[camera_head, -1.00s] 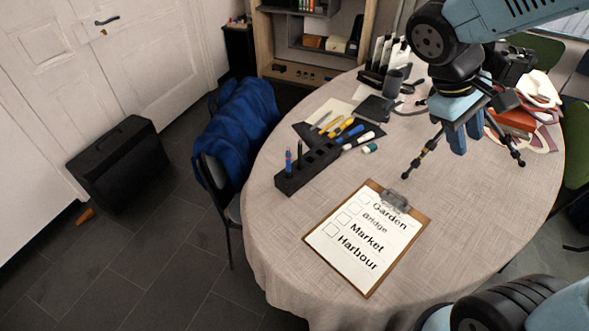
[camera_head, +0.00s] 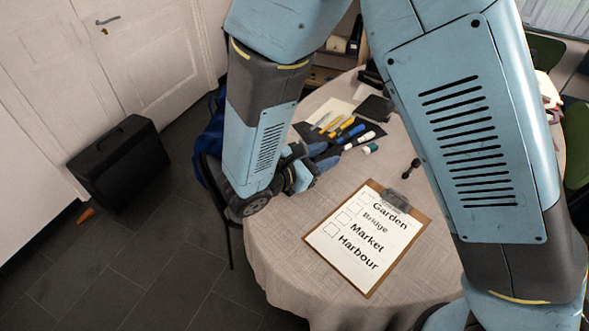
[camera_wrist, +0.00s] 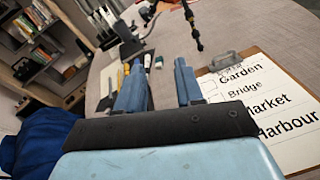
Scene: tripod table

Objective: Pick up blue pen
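No upright blue pen shows now; my arm and gripper cover the place where the black pen holder stood. My gripper (camera_head: 324,156) is at the left side of the round table, over that place. In the wrist view its two blue fingers (camera_wrist: 158,72) are apart, with nothing visibly held between them. A blue marker (camera_head: 352,131) lies among other pens on a dark mat beyond the gripper, apart from it.
A clipboard (camera_head: 318,257) with a word list lies right of the gripper on the cloth-covered table (camera_head: 285,270). White markers (camera_head: 359,140) lie just beyond the gripper. A tripod leg (camera_wrist: 193,30) stands farther back. A blue jacket (camera_wrist: 38,142) hangs at the left.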

